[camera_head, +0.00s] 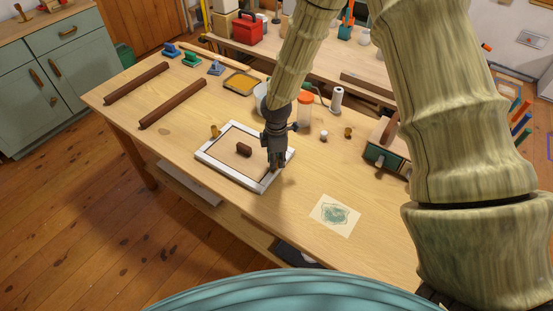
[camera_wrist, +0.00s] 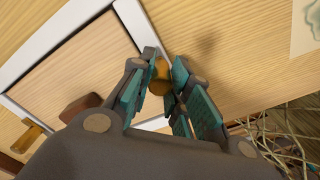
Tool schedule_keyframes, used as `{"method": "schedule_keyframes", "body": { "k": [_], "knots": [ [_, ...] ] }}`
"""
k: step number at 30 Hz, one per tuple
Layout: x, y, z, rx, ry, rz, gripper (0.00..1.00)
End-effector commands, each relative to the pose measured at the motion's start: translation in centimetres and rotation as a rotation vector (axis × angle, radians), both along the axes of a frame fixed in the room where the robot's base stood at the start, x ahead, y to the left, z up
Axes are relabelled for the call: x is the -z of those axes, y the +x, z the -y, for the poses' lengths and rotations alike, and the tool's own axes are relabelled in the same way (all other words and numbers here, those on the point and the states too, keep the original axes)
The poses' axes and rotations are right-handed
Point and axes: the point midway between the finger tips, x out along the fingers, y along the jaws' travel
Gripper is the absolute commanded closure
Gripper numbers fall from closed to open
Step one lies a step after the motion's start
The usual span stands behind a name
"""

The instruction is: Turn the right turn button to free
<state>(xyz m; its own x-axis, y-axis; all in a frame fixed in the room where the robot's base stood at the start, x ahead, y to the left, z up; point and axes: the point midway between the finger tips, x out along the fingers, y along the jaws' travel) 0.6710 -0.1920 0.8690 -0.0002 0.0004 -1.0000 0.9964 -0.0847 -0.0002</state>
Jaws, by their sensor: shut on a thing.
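A white-framed board (camera_head: 208,155) lies on the wooden table, with a tan panel (camera_head: 228,157) inside it. A dark brown handle (camera_head: 244,149) stands on the panel. My gripper (camera_head: 276,166) points down at the frame's right side. In the wrist view its teal-padded fingers are closed around the ochre right turn button (camera_wrist: 160,76), next to the white frame bar (camera_wrist: 141,27). The fingers hide part of this button, so I cannot tell its exact angle. The left turn button (camera_head: 214,131) is at the opposite side of the frame; it also shows in the wrist view (camera_wrist: 29,136).
A print sheet (camera_head: 336,215) lies right of the frame. Behind stand an orange-lidded jar (camera_head: 304,110), a small white-topped item (camera_head: 324,136) and a green-fronted box (camera_head: 386,157). Two dark bars (camera_head: 172,104) (camera_head: 136,83) lie at left. The table's front is clear.

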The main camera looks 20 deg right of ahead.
Motion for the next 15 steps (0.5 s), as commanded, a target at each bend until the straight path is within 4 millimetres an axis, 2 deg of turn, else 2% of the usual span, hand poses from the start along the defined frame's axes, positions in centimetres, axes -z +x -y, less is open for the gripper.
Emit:
{"method": "schedule_keyframes", "body": {
  "k": [2, 3, 6, 15],
  "knots": [
    [-0.01, 0.00, -0.02, 0.000, 0.000, 0.000, 1.00],
    [-0.01, 0.00, -0.02, 0.000, 0.000, 0.000, 0.74],
    [0.00, -0.01, -0.01, 0.000, 0.000, 0.000, 0.58],
    [-0.03, -0.01, 0.00, 0.001, 0.000, 0.000, 0.58]
  ]
}}
